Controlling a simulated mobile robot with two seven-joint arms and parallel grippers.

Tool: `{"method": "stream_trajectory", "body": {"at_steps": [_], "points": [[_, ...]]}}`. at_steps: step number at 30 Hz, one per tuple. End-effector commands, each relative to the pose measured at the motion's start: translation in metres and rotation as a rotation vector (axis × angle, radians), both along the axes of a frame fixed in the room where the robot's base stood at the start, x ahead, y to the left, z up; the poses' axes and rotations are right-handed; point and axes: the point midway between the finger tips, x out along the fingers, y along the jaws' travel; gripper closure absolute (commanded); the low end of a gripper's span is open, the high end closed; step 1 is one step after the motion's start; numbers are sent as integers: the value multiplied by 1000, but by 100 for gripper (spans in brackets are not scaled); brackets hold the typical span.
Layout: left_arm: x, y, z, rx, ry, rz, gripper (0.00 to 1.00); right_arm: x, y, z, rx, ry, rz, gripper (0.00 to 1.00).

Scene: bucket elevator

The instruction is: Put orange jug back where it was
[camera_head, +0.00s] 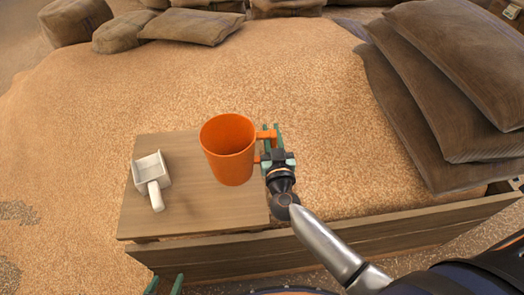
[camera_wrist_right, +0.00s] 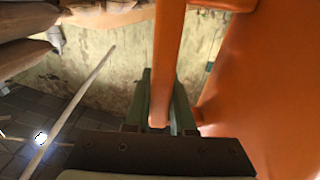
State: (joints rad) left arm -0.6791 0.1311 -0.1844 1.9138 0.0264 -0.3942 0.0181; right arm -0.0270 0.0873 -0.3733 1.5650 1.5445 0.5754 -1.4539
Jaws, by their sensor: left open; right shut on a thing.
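The orange jug (camera_head: 228,150) is upright over the wooden board, its open top facing up and its handle pointing right. I cannot tell whether its base touches the board. My right gripper (camera_head: 271,143) is shut on the jug's handle. In the right wrist view the orange handle (camera_wrist_right: 168,70) runs between the fingers of this gripper (camera_wrist_right: 160,105), with the jug's body (camera_wrist_right: 265,85) to the right. My left gripper (camera_head: 164,285) shows only its green fingertips at the bottom edge, open, empty and apart from the jug.
A white scoop (camera_head: 152,178) lies on the left of the wooden board (camera_head: 190,217). A wooden plank wall (camera_head: 330,243) runs along the front of the grain heap (camera_head: 310,90). Stacked sacks (camera_head: 440,95) stand at right, more sacks (camera_head: 190,25) at the back.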

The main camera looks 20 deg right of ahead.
Motion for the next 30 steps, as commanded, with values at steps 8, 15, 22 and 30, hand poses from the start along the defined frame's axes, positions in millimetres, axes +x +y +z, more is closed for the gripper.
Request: {"method": "stream_trajectory", "body": {"at_steps": [8,15,22,30], "points": [[0,0,-16,0,1,0,34,11,14,-20,3,-4,-1,100],[0,0,-38,0,0,0,34,15,19,-54,-3,-4,1,100],[0,0,-38,0,0,0,34,15,19,-56,3,-5,0,100],[0,0,-40,0,1,0,34,15,19,-62,2,-2,-1,75]]}}
